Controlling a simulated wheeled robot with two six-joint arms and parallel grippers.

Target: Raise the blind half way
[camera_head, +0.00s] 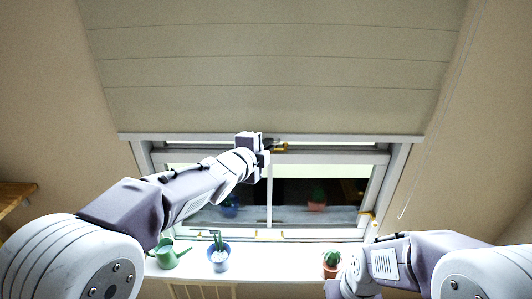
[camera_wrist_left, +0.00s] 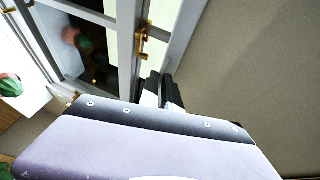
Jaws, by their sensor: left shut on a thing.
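The beige blind (camera_head: 270,85) hangs over the top of the window. Its pale bottom bar (camera_head: 350,137) lies level, just above the upper window frame, and the blind also fills the right of the left wrist view (camera_wrist_left: 250,70). My left gripper (camera_head: 270,145) is at the middle of the bottom bar. Its dark fingers (camera_wrist_left: 168,94) are shut at the blind's lower edge, and the exact grip is largely hidden by the wrist. My right arm is low at the right; its fingers do not show.
A brass catch (camera_head: 281,148) on the window frame (camera_head: 340,157) is close to my left gripper. On the sill (camera_head: 290,254) stand a green watering can (camera_head: 168,254), a blue pot (camera_head: 218,258) and a cactus (camera_head: 332,258). A thin cord (camera_head: 437,120) hangs at the right.

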